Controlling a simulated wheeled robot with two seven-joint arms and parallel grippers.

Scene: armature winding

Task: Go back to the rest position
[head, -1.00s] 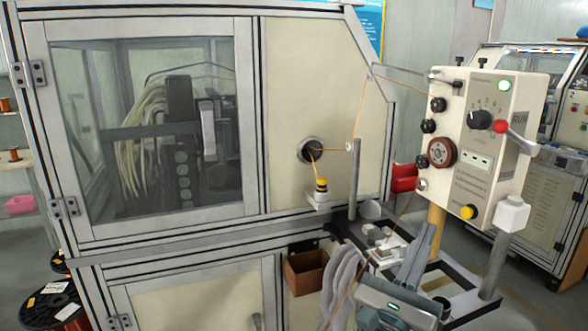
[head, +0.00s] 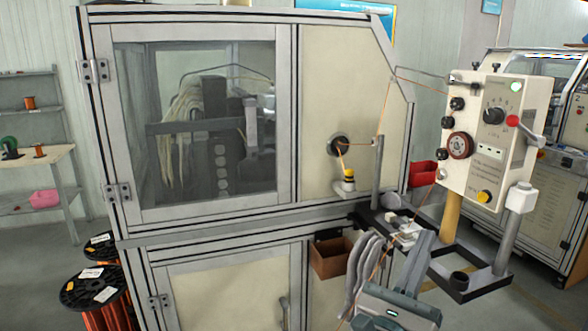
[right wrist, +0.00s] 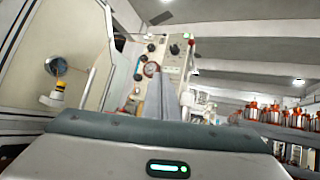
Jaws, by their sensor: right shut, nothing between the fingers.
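My right gripper (head: 424,237) is in the lower right of the head view, its fingers pointing up and away in front of the winding machine (head: 325,85). In the right wrist view the fingers (right wrist: 166,80) are together with nothing between them. They overlap the white control box (right wrist: 172,60) in that picture. I cannot tell from this whether they touch anything. My left gripper is in neither view.
The control box (head: 487,135) stands on a post at the right. A dark tray frame (head: 492,282) lies below it. A brown bin (head: 330,258) hangs on the machine front. Wire spools (head: 95,287) stand at the lower left. Floor shows at the far right.

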